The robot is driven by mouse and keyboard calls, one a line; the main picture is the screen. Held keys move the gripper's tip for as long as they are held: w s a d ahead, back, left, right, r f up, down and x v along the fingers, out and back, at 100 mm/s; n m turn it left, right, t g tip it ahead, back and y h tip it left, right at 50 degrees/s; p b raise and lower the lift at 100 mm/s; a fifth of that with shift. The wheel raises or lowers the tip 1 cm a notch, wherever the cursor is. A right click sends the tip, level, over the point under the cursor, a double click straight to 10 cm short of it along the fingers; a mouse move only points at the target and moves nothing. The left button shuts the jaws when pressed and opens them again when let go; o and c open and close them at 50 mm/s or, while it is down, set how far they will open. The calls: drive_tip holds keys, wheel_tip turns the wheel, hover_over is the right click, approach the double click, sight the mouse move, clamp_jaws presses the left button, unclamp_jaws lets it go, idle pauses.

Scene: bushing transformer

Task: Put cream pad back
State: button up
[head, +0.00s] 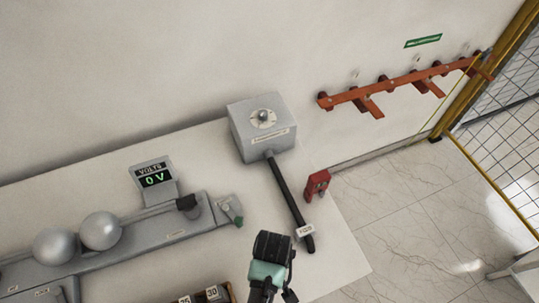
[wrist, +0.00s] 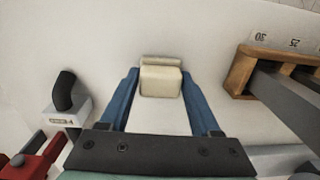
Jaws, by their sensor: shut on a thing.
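The cream pad (wrist: 161,81) is a small pale block in the wrist view, upper middle. It sits between the tips of the two blue fingers of my gripper (wrist: 160,90), which is shut on it. A white surface lies behind the pad; I cannot tell whether the pad touches it. In the head view my gripper (head: 268,272) is at the bottom middle, over the front of the white table, and its fingers and the pad are hidden.
A wooden rack (wrist: 241,70) with number tags stands right in the wrist view. In the head view, a grey box (head: 262,140) with a black rod (head: 287,198), a red device (head: 317,184), a volt display (head: 154,178) and a two-sphere apparatus (head: 100,231) stand on the table (head: 330,250).

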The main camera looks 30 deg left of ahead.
drive_tip(key=shift+f, duration=0.15)
drive_tip(key=o, duration=1.3)
wheel_tip(320, 180, up, 12)
drive_tip(key=shift+w+b, duration=0.15)
drive_tip(key=shift+b, duration=0.2)
